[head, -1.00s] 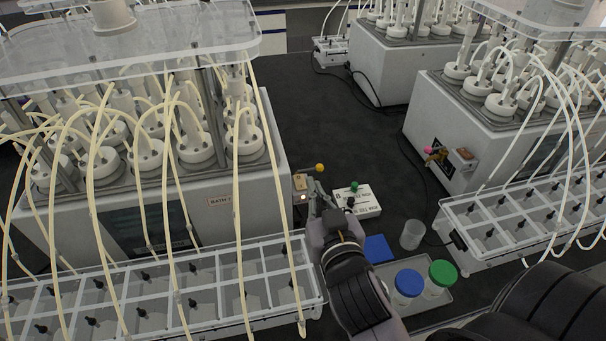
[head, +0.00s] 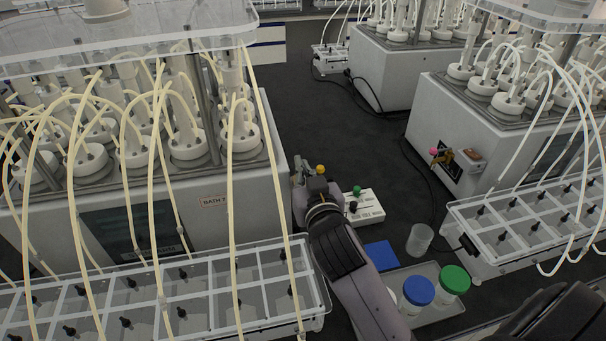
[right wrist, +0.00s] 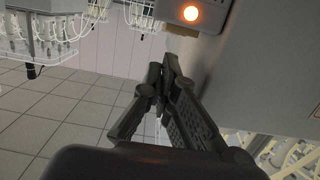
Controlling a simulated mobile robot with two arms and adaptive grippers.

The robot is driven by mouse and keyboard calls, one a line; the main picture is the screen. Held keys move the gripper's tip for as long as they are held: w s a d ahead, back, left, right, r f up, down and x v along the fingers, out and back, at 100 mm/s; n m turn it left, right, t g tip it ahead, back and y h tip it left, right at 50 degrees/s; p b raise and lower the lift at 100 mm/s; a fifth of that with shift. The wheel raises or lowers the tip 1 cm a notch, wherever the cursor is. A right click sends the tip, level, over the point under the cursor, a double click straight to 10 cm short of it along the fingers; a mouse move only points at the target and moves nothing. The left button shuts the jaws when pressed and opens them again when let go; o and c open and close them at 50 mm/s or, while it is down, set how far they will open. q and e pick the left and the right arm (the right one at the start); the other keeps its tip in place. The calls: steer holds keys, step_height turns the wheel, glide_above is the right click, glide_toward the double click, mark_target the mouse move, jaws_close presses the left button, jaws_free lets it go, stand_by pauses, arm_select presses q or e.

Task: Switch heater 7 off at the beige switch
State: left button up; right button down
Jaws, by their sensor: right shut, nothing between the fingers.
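Bath 7 (head: 262,222) is the white box at left, with its "BATH 7" label on the front. In the head view my right gripper (head: 298,168) is at the box's right side and covers the place of the beige switch. A yellow knob (head: 320,169) shows just behind the gripper. In the right wrist view the gripper (right wrist: 163,72) is shut with nothing between its fingers. Ahead of the fingertips is a lit orange lamp (right wrist: 190,13) on a small plate, with a beige edge (right wrist: 182,31) below it. I cannot tell whether the fingertips touch anything. My left gripper is not in view.
A white control box (head: 368,208) with a green knob stands right of the gripper. A clear cup (head: 420,239) and a tray (head: 448,312) with blue-lidded and green-lidded jars are nearer. Another bath (head: 445,130) stands at right.

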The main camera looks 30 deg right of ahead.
steer(key=shift+f, duration=0.65)
